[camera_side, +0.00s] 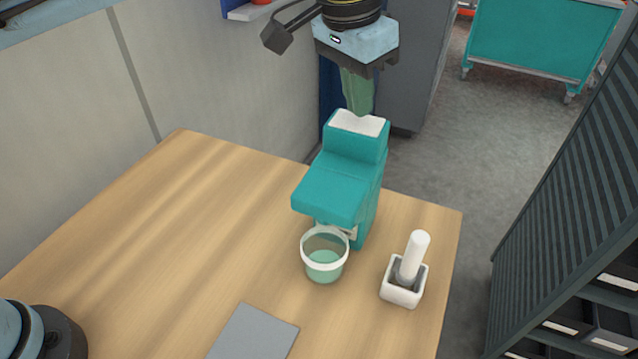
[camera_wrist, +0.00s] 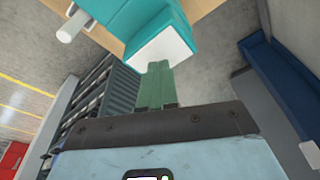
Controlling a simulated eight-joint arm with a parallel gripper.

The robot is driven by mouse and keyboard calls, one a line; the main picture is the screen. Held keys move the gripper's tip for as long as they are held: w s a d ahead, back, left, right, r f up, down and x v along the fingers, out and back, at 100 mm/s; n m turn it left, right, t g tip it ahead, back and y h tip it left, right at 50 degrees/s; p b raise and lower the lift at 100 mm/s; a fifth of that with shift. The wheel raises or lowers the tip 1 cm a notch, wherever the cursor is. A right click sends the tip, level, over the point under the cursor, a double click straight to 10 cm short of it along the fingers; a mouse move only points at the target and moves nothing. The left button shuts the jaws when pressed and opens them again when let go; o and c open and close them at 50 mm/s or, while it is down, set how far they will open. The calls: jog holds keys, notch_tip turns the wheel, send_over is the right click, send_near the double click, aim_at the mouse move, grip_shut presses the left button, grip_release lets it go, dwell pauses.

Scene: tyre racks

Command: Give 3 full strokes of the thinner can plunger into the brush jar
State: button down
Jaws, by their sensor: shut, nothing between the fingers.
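A teal dispenser (camera_side: 341,180), the thinner can, stands at the table's far right part. Its plunger is a white pad (camera_side: 358,123) on top, also seen in the wrist view (camera_wrist: 160,50). A clear jar (camera_side: 324,263) with a white rim and greenish liquid stands under the dispenser's overhanging front. My gripper (camera_side: 360,110) is shut and empty, with green fingers pointing down at the white pad. The fingertips are at or just above the pad; I cannot tell whether they touch. In the wrist view the fingers (camera_wrist: 154,68) reach the pad's near edge.
A white square holder (camera_side: 403,292) with a white rod (camera_side: 414,253) standing in it is right of the jar. A grey flat plate (camera_side: 254,335) lies at the front of the wooden table (camera_side: 170,240). The table's left side is clear. A dark rack (camera_side: 570,210) stands at the right.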

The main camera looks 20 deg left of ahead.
aim_at(357, 122)
jog(key=shift+f, duration=1.9)
jog(key=shift+r, duration=2.05)
notch_tip(357, 122, up, 6)
